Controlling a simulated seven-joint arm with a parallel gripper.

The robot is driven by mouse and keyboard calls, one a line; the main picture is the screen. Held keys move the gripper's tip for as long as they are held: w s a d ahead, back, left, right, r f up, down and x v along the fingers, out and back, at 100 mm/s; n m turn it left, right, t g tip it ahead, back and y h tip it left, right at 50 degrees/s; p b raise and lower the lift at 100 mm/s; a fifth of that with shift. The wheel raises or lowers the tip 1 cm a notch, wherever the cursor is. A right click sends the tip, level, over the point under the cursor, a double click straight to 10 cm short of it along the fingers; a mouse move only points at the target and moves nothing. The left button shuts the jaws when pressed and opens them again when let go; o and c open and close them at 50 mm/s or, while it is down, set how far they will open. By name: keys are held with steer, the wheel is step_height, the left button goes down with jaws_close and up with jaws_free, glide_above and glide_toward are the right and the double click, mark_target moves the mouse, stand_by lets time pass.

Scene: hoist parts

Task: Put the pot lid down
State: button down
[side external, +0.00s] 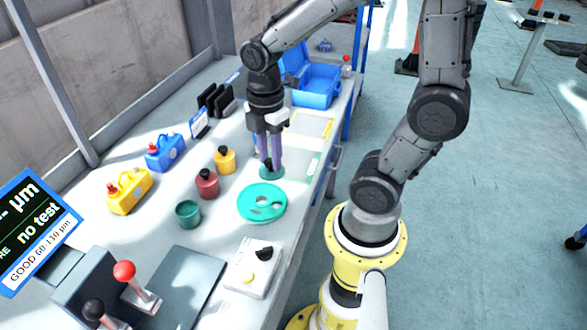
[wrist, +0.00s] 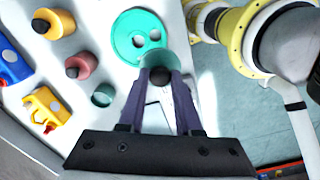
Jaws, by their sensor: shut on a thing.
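My gripper (side external: 268,163) is shut on the dark knob of the pot lid. The lid (side external: 272,174) is a small green disc, level under the fingertips, just behind the round green plate. I cannot tell whether it touches the bench.
The green plate with holes (side external: 262,203) lies near the lid. A red pot (side external: 207,184) and a yellow pot (side external: 224,160), both with dark knobs, stand left. Yellow (side external: 128,192) and blue (side external: 165,153) jugs stand farther left. A white control box (side external: 252,268) sits in front.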

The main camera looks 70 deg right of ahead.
steer(key=s+d+f+m, duration=0.2)
steer(key=s+d+m, duration=0.7)
steer(key=s, duration=0.1)
steer(key=w+d+f, duration=0.5)
steer(key=w+f, duration=0.1)
steer(key=w+d+f, duration=0.3)
steer(key=w, duration=0.1)
steer(key=shift+d, duration=0.3)
steer(key=shift+w+d+f, duration=0.1)
steer(key=shift+d+f, duration=0.05)
steer(key=shift+f, duration=1.65)
steer(key=c, duration=0.6)
jaws_free()
steer(key=shift+f, duration=0.1)
